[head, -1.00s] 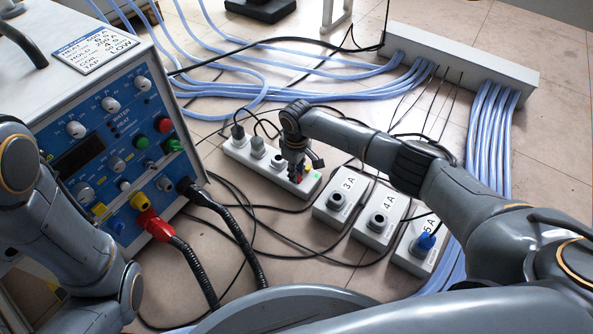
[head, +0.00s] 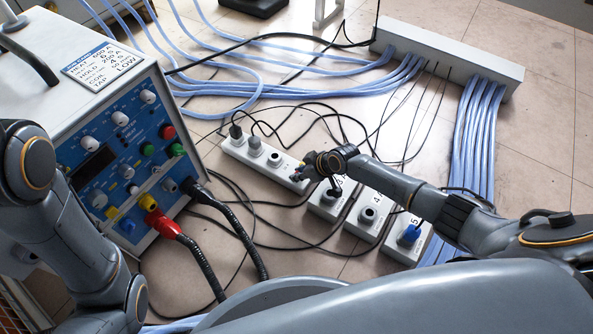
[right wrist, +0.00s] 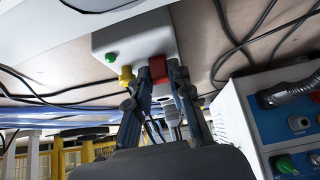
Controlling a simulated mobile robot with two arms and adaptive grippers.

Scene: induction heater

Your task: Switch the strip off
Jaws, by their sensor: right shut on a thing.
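The white power strip (head: 262,164) lies on the floor right of the blue-fronted heater. In the right wrist view its end (right wrist: 128,38) carries a green lamp (right wrist: 111,57), a yellow part (right wrist: 126,75) and a red switch (right wrist: 158,68). My right gripper (head: 301,173) is at the near right end of the strip and leans over sideways. In the right wrist view its two fingers (right wrist: 158,82) are shut around the red switch. The switch's position cannot be told. My left arm shows at the left, but its gripper is out of view.
Plugs sit in the strip's far sockets. Grey boxes marked 3 A (head: 331,203), 4 A (head: 369,214) and 5 A (head: 406,240) stand close to the right arm. The heater (head: 118,150) is at the left. Black cables cross the floor; blue hoses run behind.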

